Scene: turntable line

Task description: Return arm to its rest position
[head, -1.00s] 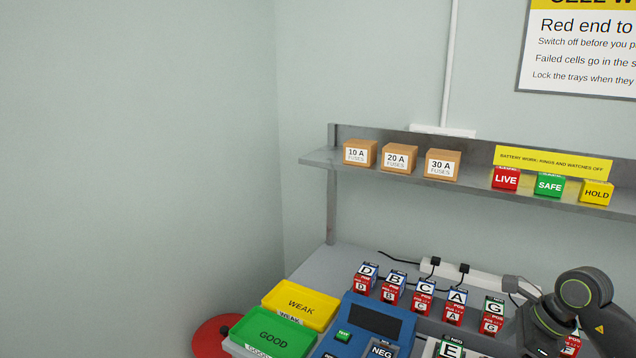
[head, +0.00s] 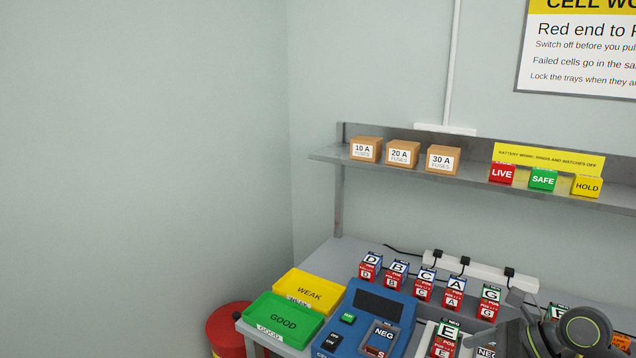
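One arm of mine shows at the bottom right, coming in from the right side, so I take it as my right one. Its gripper (head: 497,318) points left over the bench, with two grey fingers apart and nothing seen between them. Part of it is cut off by the frame edge. My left gripper is out of view. The cell marked E (head: 447,335) stands just left of the fingers. A cell marked NEG and S (head: 383,338) sits in the blue tester (head: 345,325).
Several lettered cells stand in a back row, such as A (head: 455,290) and G (head: 489,302). The yellow WEAK tray (head: 335,300) and green GOOD tray (head: 255,315) lie left. A shelf (head: 470,178) with boxes hangs above. A red drum (head: 226,322) stands beside the bench.

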